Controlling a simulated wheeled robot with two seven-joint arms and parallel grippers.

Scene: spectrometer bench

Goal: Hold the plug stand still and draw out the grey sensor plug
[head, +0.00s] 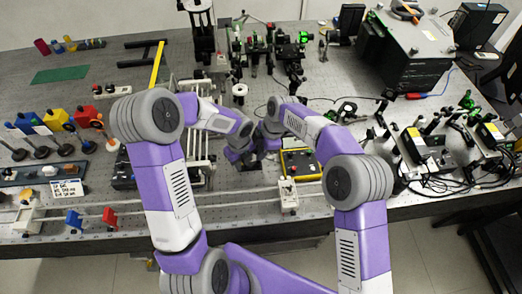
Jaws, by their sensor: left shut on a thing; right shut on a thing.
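My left gripper (243,158) and my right gripper (262,142) meet close together at the middle of the bench. A small dark block, seemingly the plug stand (250,167), shows just below them. The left gripper is low beside this block and appears shut on it. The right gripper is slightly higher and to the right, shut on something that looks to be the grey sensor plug. The plug itself is hidden by my wrists and fingers, so I cannot tell whether it is still seated in the stand.
A yellow-edged device (300,165) stands close to the right of the grippers. A white block (288,196) is on the rail near the front edge. Optics mounts (290,55) stand behind, with a large dark box (410,50) at back right. Coloured parts (55,118) crowd the left.

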